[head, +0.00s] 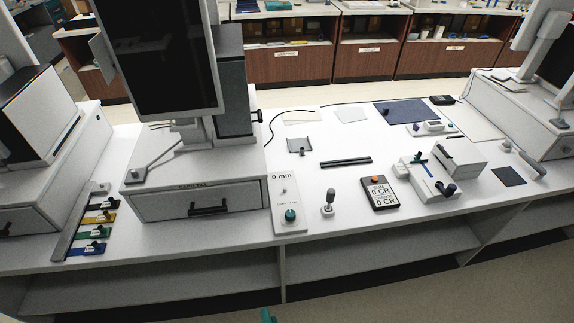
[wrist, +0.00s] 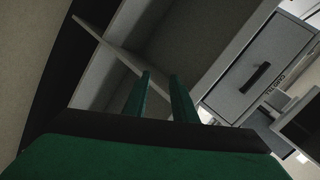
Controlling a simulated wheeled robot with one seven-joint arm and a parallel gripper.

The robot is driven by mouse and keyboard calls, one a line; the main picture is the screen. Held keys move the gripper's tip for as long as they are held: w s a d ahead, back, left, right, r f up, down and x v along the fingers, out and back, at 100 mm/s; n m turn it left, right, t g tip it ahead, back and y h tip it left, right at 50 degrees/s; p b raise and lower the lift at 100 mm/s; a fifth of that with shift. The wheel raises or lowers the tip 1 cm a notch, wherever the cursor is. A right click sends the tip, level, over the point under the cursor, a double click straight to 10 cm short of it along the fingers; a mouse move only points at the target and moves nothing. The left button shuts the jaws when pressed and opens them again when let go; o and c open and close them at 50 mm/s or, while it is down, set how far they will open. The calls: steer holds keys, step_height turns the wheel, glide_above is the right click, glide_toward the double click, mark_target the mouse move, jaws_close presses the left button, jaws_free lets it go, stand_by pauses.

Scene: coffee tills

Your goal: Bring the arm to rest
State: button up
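My gripper shows in the wrist view (wrist: 160,78) as two green fingers with a gap between them and nothing held. It is in front of the counter, tilted relative to the shelves. In the head view only a small teal tip of my gripper (head: 268,315) shows at the bottom edge, below the counter's front. The rest of the arm is out of that view. The white counter (head: 240,245) stands beyond the gripper. The till drawer (head: 165,206) is shut; its front with a dark handle also shows in the wrist view (wrist: 245,85).
Open shelves (head: 370,255) run under the counter. A dark screen (head: 155,60) stands above the till. A dial panel (head: 288,205), a small knobbed post (head: 328,203), a price display (head: 380,195) and a white device (head: 428,180) stand near the front edge. Coloured trays (head: 95,225) are at left.

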steer(key=s+d+r+n+t+h, duration=0.2)
steer(key=s+r+n, duration=0.3)
steer(key=s+r, duration=0.1)
steer(key=s+d+r+n+t+h, duration=0.1)
steer(key=s+d+r+n+t, duration=0.1)
steer(key=s+r+n, duration=0.2)
steer(key=s+r, duration=0.3)
steer(key=s, duration=0.1)
steer(key=shift+s+d+r+n+h, duration=0.15)
steer(key=shift+s+d+n+h, duration=0.2)
steer(key=shift+s+n+h, duration=0.05)
